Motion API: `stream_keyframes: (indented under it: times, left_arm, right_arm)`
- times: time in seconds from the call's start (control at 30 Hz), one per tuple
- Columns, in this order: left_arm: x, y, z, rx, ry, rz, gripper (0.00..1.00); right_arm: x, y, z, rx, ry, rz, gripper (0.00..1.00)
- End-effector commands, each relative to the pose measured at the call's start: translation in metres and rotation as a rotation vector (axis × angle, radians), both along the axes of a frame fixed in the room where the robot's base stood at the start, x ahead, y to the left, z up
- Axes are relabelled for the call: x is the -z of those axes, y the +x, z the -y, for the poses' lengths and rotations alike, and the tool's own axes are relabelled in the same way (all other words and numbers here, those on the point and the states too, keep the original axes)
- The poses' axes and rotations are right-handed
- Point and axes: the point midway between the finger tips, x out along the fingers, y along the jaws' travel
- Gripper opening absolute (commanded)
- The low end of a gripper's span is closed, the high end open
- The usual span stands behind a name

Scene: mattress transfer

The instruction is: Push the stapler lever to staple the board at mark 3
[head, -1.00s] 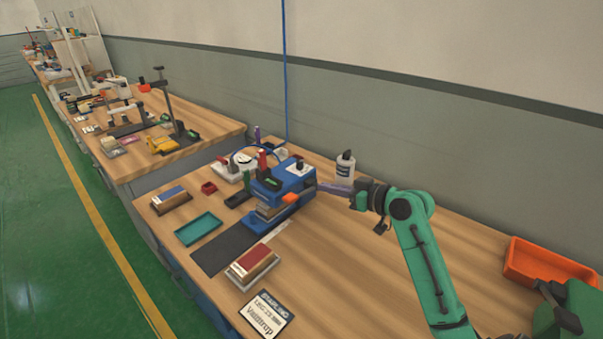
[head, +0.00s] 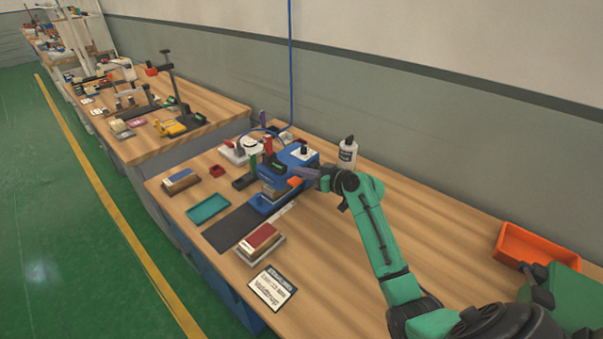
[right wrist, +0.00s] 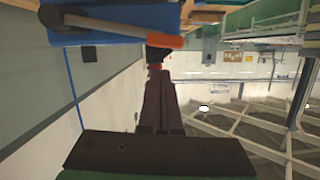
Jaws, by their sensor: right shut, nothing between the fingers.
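The blue stapler (head: 270,172) stands on the wooden bench with a brown board (head: 272,191) in its mouth. Its lever (head: 295,182) has an orange end and sticks out toward my right gripper. In the right wrist view the lever (right wrist: 125,33) is a grey bar with an orange tip against the blue body. My right gripper (head: 301,173) is shut and empty, its dark fingers right at the lever's end. I cannot tell whether they touch it. Mark 3 cannot be made out. My left gripper is not in view.
A white bottle (head: 347,153) stands just behind my right gripper. A teal tray (head: 208,209), a dark mat (head: 231,228), a red-topped block (head: 261,238) and a label card (head: 272,287) lie in front.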

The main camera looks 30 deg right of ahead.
Motion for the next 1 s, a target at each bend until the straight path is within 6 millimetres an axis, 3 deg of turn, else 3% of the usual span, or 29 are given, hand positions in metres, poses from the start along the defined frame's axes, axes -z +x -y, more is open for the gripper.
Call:
stream_keyframes:
  times: [0.2, 0.53, 0.83, 1.0]
  left_arm:
    - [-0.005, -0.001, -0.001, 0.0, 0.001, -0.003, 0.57]
    - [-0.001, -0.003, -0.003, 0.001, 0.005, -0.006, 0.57]
    - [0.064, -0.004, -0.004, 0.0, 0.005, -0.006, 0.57]
    - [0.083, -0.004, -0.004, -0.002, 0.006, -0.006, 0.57]
  right_arm:
    - [0.019, -0.001, -0.002, 0.0, 0.001, 0.003, 0.0]
    - [0.023, -0.001, -0.002, 0.0, -0.007, 0.005, 0.0]
    - [0.069, -0.006, -0.012, -0.004, -0.253, 0.086, 0.0]
    - [0.081, -0.006, -0.013, -0.003, -0.388, 0.135, 0.0]
